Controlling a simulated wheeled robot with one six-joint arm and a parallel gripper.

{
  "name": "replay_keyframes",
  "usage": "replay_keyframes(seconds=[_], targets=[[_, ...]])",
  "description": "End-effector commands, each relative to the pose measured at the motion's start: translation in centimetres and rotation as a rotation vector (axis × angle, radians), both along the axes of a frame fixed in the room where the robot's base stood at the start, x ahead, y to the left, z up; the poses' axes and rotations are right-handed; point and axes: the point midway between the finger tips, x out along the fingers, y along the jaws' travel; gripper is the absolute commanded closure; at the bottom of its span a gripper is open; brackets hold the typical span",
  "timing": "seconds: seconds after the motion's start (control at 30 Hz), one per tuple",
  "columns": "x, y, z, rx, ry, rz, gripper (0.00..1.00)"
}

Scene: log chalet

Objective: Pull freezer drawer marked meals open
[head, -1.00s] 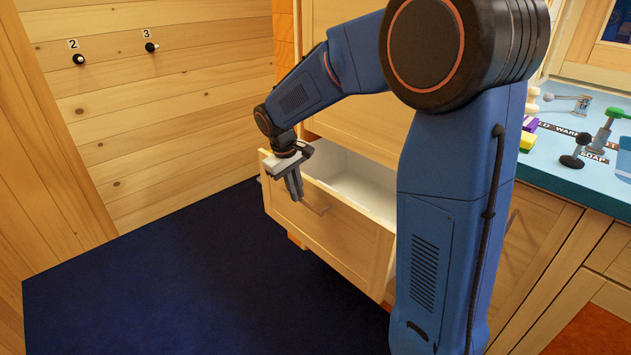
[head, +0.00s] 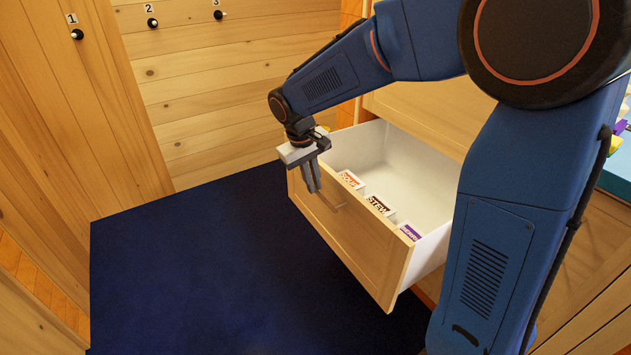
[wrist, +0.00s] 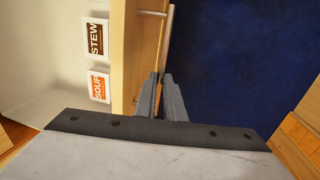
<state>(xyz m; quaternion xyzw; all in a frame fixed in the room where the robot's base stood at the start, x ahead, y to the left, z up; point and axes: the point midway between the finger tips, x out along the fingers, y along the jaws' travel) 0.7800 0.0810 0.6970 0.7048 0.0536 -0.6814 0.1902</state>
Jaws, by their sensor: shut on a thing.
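The wooden drawer (head: 352,245) is pulled well out of the cabinet. Its white inside (head: 425,190) shows cards reading SOUP (head: 351,179) and STEW (head: 380,206), and a purple card (head: 410,232) whose word I cannot read. I see no "meals" mark. My gripper (head: 314,190) is at the drawer's front, shut on the bar handle (head: 335,207) near its far end. In the wrist view the fingers (wrist: 163,98) are beside the drawer front, and part of the handle (wrist: 152,13) shows beyond them. The fingers hide the grasped part.
A dark blue rug (head: 190,270) covers the floor before the drawer and is clear. Wooden walls stand at the left and back, with black numbered hooks (head: 152,22). A counter edge (head: 617,165) is at the right.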

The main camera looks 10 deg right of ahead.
Motion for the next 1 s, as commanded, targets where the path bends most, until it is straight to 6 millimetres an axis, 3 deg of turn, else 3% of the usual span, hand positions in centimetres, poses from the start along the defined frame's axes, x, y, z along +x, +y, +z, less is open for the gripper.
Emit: replay_keyframes(seconds=[0.13, 0.2, 0.23, 0.67, 1.0], targets=[[0.1, 0.0, 0.1, 0.001, -0.003, 0.001, 1.0], [0.1, 0.0, 0.1, 0.001, -0.003, 0.001, 0.77], [0.1, 0.0, 0.1, 0.001, -0.003, 0.001, 0.72], [0.0, 0.2, 0.9, 0.001, -0.003, 0.001, 0.72], [-0.3, 1.3, 6.9, 0.002, -0.006, 0.001, 0.72]])
